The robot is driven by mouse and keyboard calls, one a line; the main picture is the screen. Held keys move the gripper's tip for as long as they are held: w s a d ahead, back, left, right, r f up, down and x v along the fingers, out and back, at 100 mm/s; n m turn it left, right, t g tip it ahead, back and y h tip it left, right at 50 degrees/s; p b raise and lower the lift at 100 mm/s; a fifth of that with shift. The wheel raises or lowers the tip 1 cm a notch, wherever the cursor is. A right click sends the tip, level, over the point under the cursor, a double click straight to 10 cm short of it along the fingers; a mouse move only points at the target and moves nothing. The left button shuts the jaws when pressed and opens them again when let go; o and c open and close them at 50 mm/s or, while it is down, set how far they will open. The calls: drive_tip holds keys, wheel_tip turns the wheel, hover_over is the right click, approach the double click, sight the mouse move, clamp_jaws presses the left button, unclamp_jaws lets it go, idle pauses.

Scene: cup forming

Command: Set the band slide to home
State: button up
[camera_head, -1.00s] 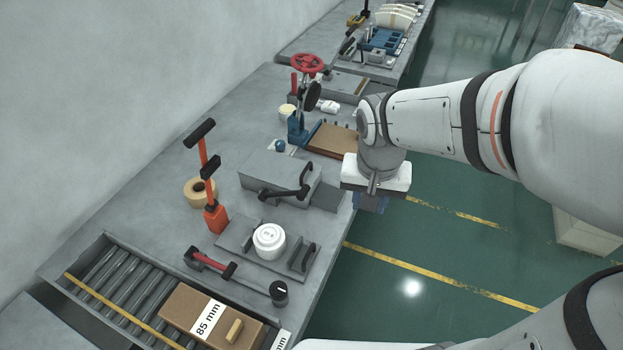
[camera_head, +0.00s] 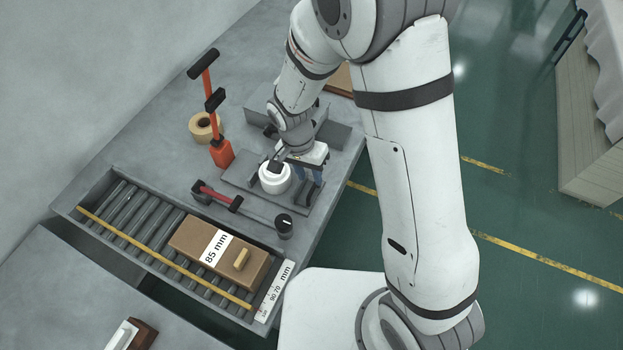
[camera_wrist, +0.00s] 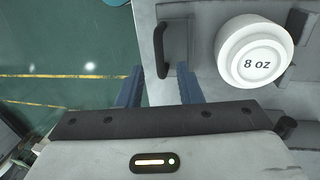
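A grey plate fixture (camera_head: 240,184) sits near the table's front edge and carries a white round form (camera_head: 274,179), marked "8 oz" in the wrist view (camera_wrist: 256,59). A black bar handle (camera_wrist: 160,48) stands on the fixture beside the form. I cannot tell for sure which part is the band slide. My gripper (camera_wrist: 160,67) is open, its two blue fingers spread, with the handle showing between them in the wrist view. I see no contact with it. In the head view my gripper (camera_head: 309,172) hangs just right of the form, its wrist partly covering the fixture.
A red-handled tool (camera_head: 217,197) and a black knob (camera_head: 284,225) lie in front of the fixture. An orange upright lever (camera_head: 221,154) and a tape roll (camera_head: 204,127) stand behind left. A roller tray holds a cardboard box (camera_head: 190,238) marked 85 mm. Open floor lies right.

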sight(313, 187)
drive_tip(key=shift+s+d+f, duration=0.1)
drive_tip(key=shift+d+f, duration=0.1)
drive_tip(key=shift+f, duration=0.65)
drive_tip(key=shift+s+d+f, duration=0.1)
drive_tip(key=shift+d+f, duration=0.05)
drive_tip(key=shift+f, duration=0.7)
drive_tip(key=shift+c, duration=0.4)
clamp_jaws()
